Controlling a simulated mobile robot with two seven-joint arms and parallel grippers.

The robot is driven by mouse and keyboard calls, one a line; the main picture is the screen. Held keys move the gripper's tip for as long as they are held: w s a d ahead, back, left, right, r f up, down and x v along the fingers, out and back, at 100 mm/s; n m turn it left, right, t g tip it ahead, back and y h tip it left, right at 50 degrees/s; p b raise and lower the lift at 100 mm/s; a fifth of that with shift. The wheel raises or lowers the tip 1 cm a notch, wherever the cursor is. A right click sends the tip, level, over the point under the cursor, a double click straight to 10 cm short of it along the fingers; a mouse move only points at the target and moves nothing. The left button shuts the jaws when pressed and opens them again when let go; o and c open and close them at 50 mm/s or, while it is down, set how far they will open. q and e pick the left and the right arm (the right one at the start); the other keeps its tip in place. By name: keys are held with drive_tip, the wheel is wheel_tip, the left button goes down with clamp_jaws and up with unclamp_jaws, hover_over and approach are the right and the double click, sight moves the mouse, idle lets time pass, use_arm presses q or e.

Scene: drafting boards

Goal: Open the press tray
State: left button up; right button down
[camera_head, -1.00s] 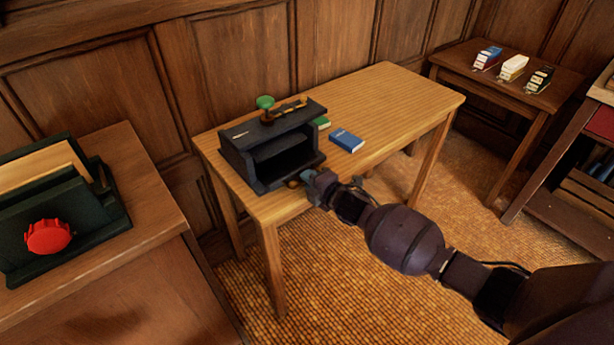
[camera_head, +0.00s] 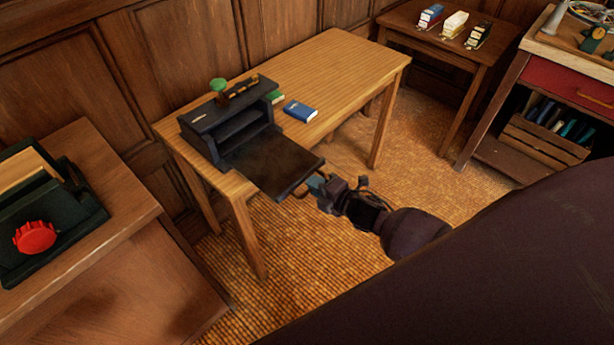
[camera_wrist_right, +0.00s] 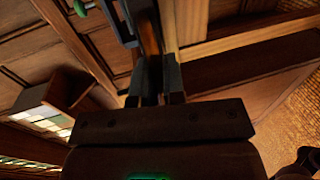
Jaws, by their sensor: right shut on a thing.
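The black press (camera_head: 229,120) stands on the light wooden table, with a green knob (camera_head: 218,86) on top. Its dark flat tray (camera_head: 273,163) is pulled well out of the front and reaches past the table's near edge. My right gripper (camera_head: 316,184) is at the tray's outer front edge, shut on the tray's handle, which the fingers mostly hide. In the right wrist view the fingers (camera_wrist_right: 159,80) are close together around a dark and brown part. My left gripper is not in view.
A blue book (camera_head: 300,111) and a green book (camera_head: 275,97) lie on the table (camera_head: 345,62) beside the press. A bench at left holds a black device with a red knob (camera_head: 34,237). Open floor (camera_head: 330,255) lies in front of the table.

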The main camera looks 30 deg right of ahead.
drive_tip(key=shift+s, duration=0.15)
drive_tip(key=c, duration=1.5)
unclamp_jaws()
drive_tip(key=shift+d, duration=0.1)
drive_tip(key=v, duration=1)
drive_tip(key=shift+s+r, duration=0.1)
drive_tip(key=shift+s, duration=0.25)
drive_tip(key=shift+d, duration=0.1)
